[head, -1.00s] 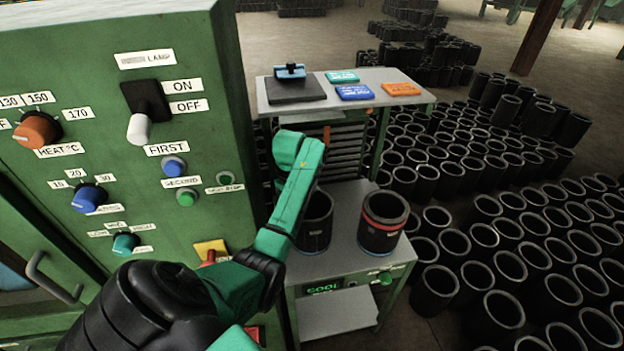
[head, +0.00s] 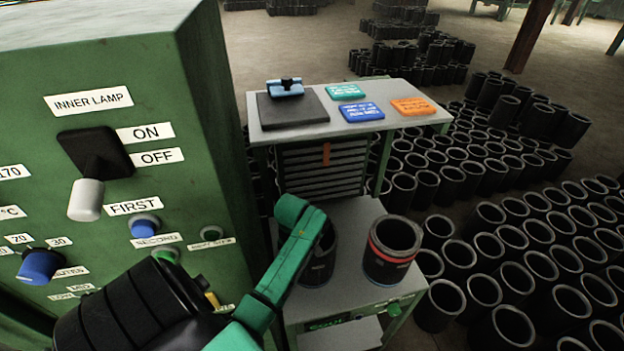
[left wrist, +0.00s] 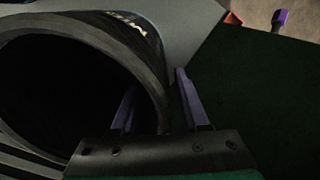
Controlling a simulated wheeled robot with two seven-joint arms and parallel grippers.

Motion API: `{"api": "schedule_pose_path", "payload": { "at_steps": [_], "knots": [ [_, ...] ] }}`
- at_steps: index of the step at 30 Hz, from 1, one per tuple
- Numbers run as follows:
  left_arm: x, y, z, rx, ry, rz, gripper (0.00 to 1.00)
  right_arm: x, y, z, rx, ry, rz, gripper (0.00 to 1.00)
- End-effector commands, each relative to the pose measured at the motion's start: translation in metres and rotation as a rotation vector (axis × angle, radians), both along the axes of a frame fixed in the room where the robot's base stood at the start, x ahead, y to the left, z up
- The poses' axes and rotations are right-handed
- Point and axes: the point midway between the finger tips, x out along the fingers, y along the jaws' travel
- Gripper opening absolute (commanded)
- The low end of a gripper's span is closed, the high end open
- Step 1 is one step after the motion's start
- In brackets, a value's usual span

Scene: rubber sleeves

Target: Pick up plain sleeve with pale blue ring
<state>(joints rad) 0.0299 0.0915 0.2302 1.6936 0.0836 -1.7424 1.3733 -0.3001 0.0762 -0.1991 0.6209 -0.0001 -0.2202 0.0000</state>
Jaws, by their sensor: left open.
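The plain black sleeve (head: 319,262) stands upright at the left of the low grey cart top, partly hidden behind my left arm. Its pale blue ring is hard to make out. In the left wrist view, the sleeve's rim and dark opening (left wrist: 60,100) fill the left side. My left gripper (left wrist: 155,84) is open at this rim, with one finger over the opening and the other outside the wall. I cannot tell whether either finger touches the wall. In the head view its fingertips are hidden. My right gripper is not in view.
A red-ringed black sleeve (head: 391,250) stands close by on the right of the cart (head: 345,225). A green control cabinet (head: 110,170) rises close on the left. Behind is a higher table (head: 300,128) with coloured tags. Many black sleeves cover the floor at right.

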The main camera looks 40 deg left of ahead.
Motion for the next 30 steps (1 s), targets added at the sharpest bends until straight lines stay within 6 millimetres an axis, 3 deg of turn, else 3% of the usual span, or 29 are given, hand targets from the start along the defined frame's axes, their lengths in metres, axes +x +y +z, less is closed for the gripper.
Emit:
{"api": "schedule_pose_path", "payload": {
  "at_steps": [3,6,7,30],
  "knots": [
    [0.0003,0.0001,0.0004,0.0,0.0,0.0,0.41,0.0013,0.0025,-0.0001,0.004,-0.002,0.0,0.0],
    [0.0004,0.0002,0.0005,0.0,0.0,0.0,0.03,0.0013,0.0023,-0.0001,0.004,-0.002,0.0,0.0],
    [0.0004,0.0002,0.0005,0.0,0.0,0.0,0.0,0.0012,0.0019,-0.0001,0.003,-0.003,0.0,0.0],
    [0.0014,0.0011,0.0017,0.002,-0.003,0.001,0.0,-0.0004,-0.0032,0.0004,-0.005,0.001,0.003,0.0]
  ]
}}
